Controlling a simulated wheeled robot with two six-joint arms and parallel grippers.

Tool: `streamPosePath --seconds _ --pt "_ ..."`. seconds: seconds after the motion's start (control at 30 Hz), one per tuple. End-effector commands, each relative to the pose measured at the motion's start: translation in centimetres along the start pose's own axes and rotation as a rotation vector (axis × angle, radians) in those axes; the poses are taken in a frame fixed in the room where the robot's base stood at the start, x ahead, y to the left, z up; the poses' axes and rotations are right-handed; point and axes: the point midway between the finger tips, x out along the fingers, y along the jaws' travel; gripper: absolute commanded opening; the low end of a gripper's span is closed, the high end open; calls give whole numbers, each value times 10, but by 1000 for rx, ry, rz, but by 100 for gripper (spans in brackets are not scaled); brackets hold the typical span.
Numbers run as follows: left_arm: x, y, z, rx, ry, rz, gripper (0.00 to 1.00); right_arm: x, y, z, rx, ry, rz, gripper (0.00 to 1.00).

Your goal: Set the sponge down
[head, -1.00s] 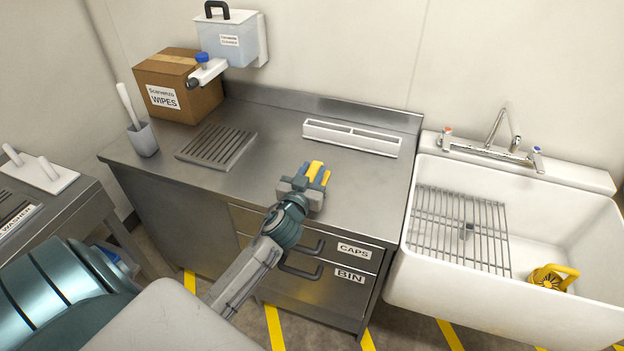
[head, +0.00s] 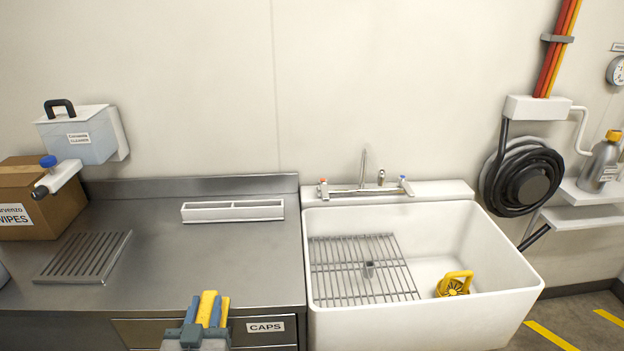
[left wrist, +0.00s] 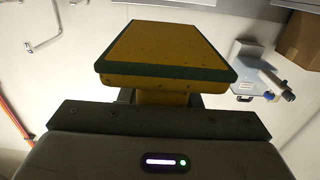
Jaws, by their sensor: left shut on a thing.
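My left gripper (head: 206,325) is shut on the sponge (head: 207,307) at the bottom of the head view, in front of the counter's front edge and the CAPS drawer. The sponge is yellow with a dark green layer and fills the middle of the left wrist view (left wrist: 165,48). It is held in the air, and its height relative to the counter is hard to tell. The steel counter (head: 160,250) has bare room behind the gripper. My right gripper is in neither view.
On the counter are a slotted grate (head: 84,258), a white divided tray (head: 232,211) and a cardboard wipes box (head: 38,200). A cleaner dispenser (head: 82,135) hangs on the wall.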

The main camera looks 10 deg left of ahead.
Motion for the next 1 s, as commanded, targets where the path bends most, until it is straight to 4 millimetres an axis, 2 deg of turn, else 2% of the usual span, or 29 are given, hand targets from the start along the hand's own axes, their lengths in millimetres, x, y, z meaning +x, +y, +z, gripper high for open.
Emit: streamPosePath --seconds 0.3,0.6,1.0 --pt "-9 34 17 -7 -2 120 5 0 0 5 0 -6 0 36" --pt "-18 61 20 -7 0 205 5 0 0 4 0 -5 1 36" --pt "-23 71 18 -1 0 231 5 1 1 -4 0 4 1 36"
